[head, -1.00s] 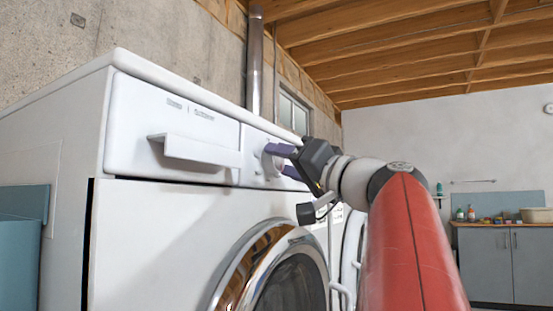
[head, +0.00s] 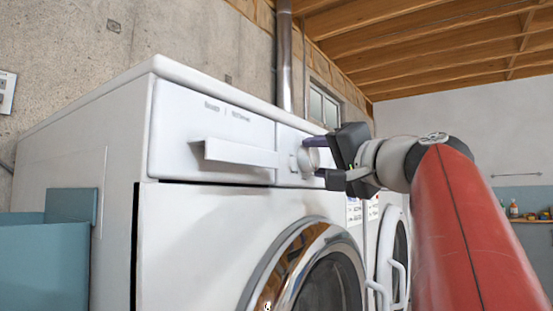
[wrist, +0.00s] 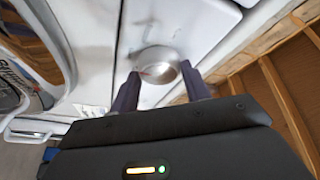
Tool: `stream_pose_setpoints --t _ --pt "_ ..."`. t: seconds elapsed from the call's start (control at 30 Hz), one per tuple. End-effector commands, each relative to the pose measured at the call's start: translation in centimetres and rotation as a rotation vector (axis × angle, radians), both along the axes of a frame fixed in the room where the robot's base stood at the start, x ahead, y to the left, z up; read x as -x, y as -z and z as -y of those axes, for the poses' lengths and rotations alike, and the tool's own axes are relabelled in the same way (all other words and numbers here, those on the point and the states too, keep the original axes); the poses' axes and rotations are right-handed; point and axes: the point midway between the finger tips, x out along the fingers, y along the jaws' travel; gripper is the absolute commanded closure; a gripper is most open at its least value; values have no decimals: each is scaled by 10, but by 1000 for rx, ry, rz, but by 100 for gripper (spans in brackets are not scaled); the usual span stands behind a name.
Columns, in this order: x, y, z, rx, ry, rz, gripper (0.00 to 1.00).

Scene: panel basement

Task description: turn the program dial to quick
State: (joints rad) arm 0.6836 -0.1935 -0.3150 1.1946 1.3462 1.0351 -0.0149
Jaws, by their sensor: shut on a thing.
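The program dial (head: 304,159) is a round pale knob on the white washer's front panel (head: 287,140), to the right of the drawer handle. In the wrist view the dial (wrist: 158,62) looks silvery and sits between the two dark purple fingers. My gripper (head: 312,158) is shut on the dial, one finger above it and one below in the head view. In the wrist view my gripper (wrist: 160,72) has a finger on either side of the dial. The dial's markings and the quick position cannot be read; the fingers partly cover the dial.
The washer's round chrome-rimmed door (head: 265,270) is below the panel. A second white machine (head: 385,235) stands to the right. A teal box (head: 45,255) stands at the left. A metal pipe (head: 284,60) rises behind the washer. The wooden ceiling is well above.

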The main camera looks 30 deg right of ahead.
Motion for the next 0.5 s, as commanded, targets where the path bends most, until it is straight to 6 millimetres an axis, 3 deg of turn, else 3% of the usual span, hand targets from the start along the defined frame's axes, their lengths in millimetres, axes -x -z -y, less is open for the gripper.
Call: stream_pose_setpoints --t 0.17,0.2,0.37,0.5 --pt "0 0 0 1 1 -1 76" --pt "0 0 0 1 1 -1 52" --pt "0 0 0 1 -1 -1 31" --pt "0 0 0 1 -1 -1 31"
